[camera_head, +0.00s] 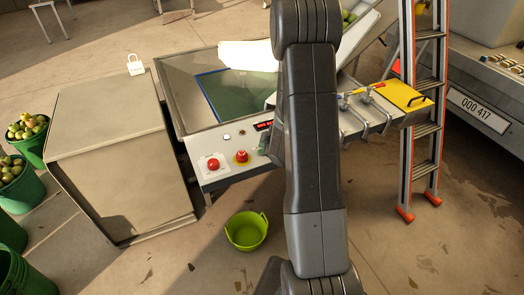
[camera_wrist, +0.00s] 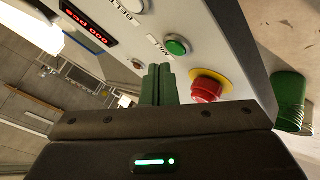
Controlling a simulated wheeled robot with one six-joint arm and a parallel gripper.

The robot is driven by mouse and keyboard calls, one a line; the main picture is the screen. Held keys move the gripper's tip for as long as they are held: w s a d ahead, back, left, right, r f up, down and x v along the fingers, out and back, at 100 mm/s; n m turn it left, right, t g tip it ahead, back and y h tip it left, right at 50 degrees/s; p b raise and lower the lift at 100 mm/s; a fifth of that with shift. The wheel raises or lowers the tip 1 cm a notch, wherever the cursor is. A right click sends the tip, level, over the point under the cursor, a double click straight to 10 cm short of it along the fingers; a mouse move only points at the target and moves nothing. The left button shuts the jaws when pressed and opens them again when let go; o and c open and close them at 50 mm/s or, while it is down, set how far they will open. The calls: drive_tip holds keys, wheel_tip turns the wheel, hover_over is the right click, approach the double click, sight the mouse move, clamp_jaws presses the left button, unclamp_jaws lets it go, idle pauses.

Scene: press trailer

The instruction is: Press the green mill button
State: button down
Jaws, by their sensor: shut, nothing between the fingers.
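The green mill button (camera_wrist: 177,45) is a small round button on the light control panel in the wrist view. My gripper (camera_wrist: 158,70) has its two dark green fingers together, with nothing between them. In that view the fingertips are just below and left of the green button; whether they touch the panel I cannot tell. In the head view my gripper (camera_head: 264,144) is at the panel's front, partly behind my arm, and I cannot make out the green button there.
A red mushroom button (camera_wrist: 208,86) on a yellow base is close to my fingers. The panel also has another red button (camera_head: 213,164), a white button (camera_head: 227,136) and a red display (camera_wrist: 85,27). A lime tub (camera_head: 246,231) stands below.

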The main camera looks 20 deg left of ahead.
wheel_tip(320, 180, up, 5)
drive_tip(key=p, duration=0.3)
drive_tip(key=shift+f, duration=0.2)
idle(0.6)
